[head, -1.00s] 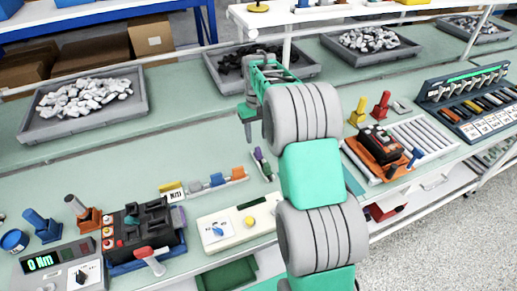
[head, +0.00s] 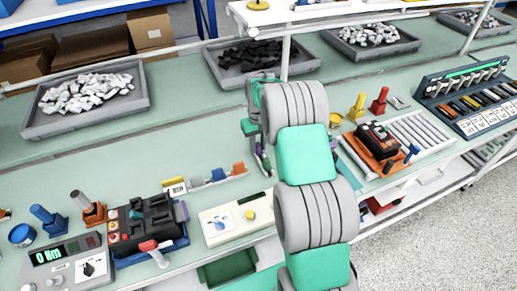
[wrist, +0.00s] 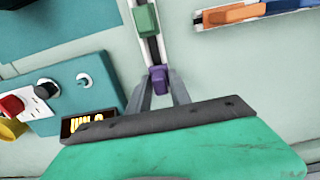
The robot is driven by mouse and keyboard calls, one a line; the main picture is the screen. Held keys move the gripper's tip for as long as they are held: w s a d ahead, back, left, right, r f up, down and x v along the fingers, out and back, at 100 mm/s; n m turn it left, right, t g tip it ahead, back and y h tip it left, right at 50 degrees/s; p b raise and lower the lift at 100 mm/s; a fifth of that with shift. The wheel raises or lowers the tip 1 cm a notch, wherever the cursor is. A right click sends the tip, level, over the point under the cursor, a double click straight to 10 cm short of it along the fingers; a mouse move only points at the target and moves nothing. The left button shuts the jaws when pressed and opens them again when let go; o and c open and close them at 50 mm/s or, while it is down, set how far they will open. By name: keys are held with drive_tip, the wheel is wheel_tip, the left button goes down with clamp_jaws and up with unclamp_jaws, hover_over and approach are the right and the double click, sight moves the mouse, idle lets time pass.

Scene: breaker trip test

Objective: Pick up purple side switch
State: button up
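The purple side switch (wrist: 158,79) is a small block on a narrow pale rail, below a green block (wrist: 146,19) in the wrist view. My gripper (wrist: 161,84) is over it, with one dark finger on each side of the purple block. The fingers stand apart, and I cannot make out firm contact. The switch sits in line with the rail and is not visibly lifted. In the head view my gripper (head: 256,145) is low over the bench, and my arm partly hides the rail; a bit of purple shows (head: 259,151).
A rail with orange and blue blocks (head: 215,177) lies to the left in the head view. A black breaker on an orange base (head: 378,145) is at right. Grey bins line the back.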

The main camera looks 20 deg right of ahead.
clamp_jaws()
drive_tip(key=shift+r, duration=0.1)
idle(0.3)
